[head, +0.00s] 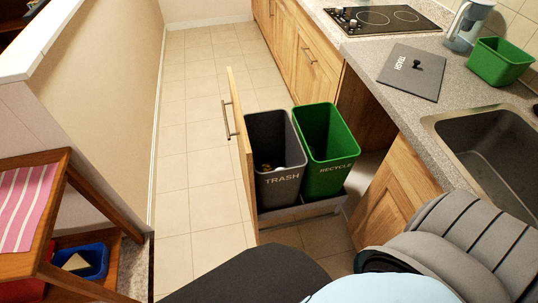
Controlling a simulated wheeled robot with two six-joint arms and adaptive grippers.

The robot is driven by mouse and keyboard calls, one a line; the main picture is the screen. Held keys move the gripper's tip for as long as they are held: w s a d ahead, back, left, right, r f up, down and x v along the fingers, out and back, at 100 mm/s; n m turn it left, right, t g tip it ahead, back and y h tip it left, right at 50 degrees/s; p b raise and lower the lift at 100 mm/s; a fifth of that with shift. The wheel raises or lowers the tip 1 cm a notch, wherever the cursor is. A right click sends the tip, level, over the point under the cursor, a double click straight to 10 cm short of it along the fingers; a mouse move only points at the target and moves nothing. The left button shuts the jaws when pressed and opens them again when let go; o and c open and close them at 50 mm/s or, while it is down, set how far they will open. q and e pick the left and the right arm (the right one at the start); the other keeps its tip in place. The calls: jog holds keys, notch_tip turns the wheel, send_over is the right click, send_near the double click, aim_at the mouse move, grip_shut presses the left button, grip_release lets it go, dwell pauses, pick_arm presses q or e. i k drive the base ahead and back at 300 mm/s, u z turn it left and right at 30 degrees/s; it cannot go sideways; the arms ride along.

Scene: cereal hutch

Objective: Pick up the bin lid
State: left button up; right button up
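The bin lid (398,78) is a flat dark grey panel marked TRASH with a small black knob. It lies on the countertop at the upper right, behind the sink. The grey trash bin (284,187) stands without a lid in the pulled-out drawer and has some small items inside. Neither of my grippers is in view. Part of my own body covers the bottom and lower right of the head view.
The green recycle bin (332,176) stands beside the trash bin. The wooden drawer front (240,150) juts into the aisle. A green tub (497,66), a pitcher (467,27) and the sink (495,140) are near the lid. Tiled floor to the left is clear.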

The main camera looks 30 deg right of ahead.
aim_at(419, 72)
jog(key=z, duration=1.1)
